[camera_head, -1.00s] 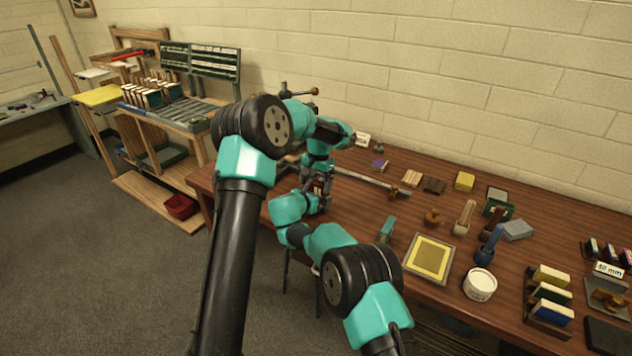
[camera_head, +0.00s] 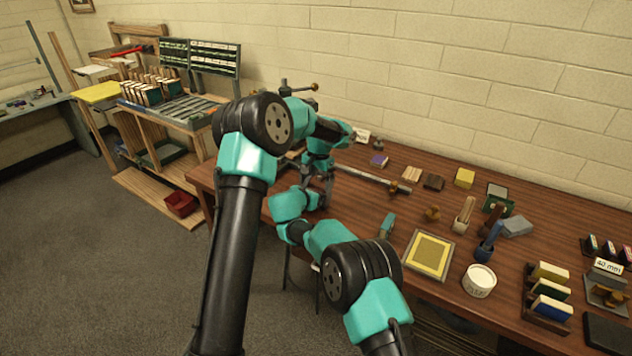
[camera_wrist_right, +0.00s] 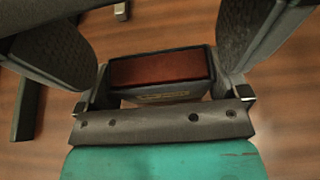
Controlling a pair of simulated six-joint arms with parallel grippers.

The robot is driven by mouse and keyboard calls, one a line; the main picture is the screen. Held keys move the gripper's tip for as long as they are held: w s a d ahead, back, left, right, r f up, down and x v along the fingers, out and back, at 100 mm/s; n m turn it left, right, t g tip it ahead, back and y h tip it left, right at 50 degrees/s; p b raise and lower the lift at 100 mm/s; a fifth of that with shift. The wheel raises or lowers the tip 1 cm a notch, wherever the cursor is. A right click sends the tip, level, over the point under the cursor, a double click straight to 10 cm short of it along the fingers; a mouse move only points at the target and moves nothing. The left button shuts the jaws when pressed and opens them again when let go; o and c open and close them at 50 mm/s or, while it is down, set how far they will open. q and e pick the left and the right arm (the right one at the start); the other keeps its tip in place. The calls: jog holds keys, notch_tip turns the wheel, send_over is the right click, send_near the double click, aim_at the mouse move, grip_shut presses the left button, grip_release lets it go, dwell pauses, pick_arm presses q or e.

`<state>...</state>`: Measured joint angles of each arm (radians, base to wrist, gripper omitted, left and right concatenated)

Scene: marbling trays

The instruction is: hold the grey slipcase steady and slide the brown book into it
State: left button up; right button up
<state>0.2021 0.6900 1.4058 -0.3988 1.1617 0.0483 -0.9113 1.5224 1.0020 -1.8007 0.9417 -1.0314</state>
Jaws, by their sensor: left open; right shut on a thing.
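My left gripper (camera_head: 318,193) points down over the left part of the table, its fingers apart with nothing visible between them. My right gripper (camera_wrist_right: 164,82) is shut, with a finger on each side of the grey slipcase (camera_wrist_right: 165,98). The reddish-brown face of the brown book (camera_wrist_right: 160,68) shows inside the slipcase's dark rim. It looks close to level with the rim, but its depth is unclear. A pale marking on the slipcase's near side is unreadable. In the head view, my arms hide the book and slipcase.
A framed yellow tray (camera_head: 429,255), a white tub (camera_head: 479,281) and a rack of small books (camera_head: 547,300) stand to the right. A long metal bar (camera_head: 372,180) lies behind my grippers.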

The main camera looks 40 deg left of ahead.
pick_arm(q)
notch_tip(320, 180, up, 12)
jog(key=w, duration=0.1)
jog(key=shift+w, duration=0.35)
dwell(0.7)
pick_arm(e)
jog(key=o, duration=0.7)
jog(key=shift+c, duration=0.2)
jog(key=shift+s+r, duration=0.1)
jog(key=shift+s, duration=0.05)
jog(key=v, duration=1.1)
jog(key=shift+s+d+r, duration=0.1)
jog(key=shift+s+r, duration=0.1)
jog(key=shift+s, duration=0.1)
pick_arm(q)
jog(key=shift+f, duration=0.1)
